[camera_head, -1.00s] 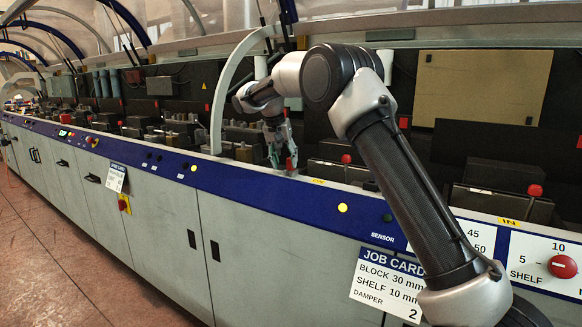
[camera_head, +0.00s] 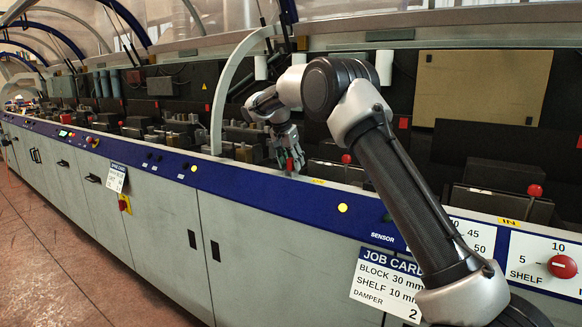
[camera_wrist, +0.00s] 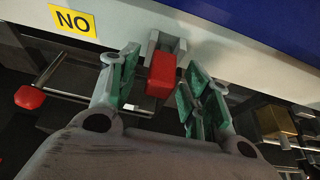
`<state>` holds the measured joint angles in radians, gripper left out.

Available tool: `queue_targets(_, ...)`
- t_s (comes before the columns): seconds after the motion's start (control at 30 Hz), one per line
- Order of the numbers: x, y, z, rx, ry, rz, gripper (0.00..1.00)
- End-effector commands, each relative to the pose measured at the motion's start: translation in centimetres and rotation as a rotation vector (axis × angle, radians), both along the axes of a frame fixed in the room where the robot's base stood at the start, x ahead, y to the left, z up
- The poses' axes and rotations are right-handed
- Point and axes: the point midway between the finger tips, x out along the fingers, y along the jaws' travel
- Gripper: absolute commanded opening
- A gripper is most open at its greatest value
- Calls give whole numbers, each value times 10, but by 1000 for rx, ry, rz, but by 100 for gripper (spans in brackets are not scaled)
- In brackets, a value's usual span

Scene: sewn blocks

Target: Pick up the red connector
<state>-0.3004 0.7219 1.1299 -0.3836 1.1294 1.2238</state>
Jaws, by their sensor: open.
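The red connector (camera_wrist: 161,75) is a small red block in the wrist view, seated against a grey bracket (camera_wrist: 166,42) on the pale machine ledge. My gripper (camera_wrist: 160,88) is open, with one green-padded finger on each side of the red connector. I cannot tell whether either finger touches it. In the head view, my gripper (camera_head: 289,160) is down at the machine's front ledge, and the red connector (camera_head: 290,164) shows small between its fingers.
A yellow "NO" label (camera_wrist: 73,20) is on the ledge beside the connector. A red knob (camera_wrist: 28,97) stands at the wrist view's left. A blue panel (camera_head: 290,204) with lights runs along the machine front. Red knobs (camera_head: 535,190) and a job card (camera_head: 386,285) are at right.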

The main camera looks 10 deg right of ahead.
Motion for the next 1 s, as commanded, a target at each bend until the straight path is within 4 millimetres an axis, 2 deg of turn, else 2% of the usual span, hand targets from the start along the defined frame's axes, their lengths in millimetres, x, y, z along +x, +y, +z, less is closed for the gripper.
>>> queue_targets(0.13,0,0,1,0,-1,0,48)
queue_targets(0.17,0,0,1,0,-1,0,45)
queue_targets(0.4,0,0,1,1,-1,0,1)
queue_targets(0.67,0,0,2,0,-1,0,0)
queue_targets(0.77,0,0,8,0,-1,0,0)
queue_targets(1.0,1,0,56,2,-5,0,0)
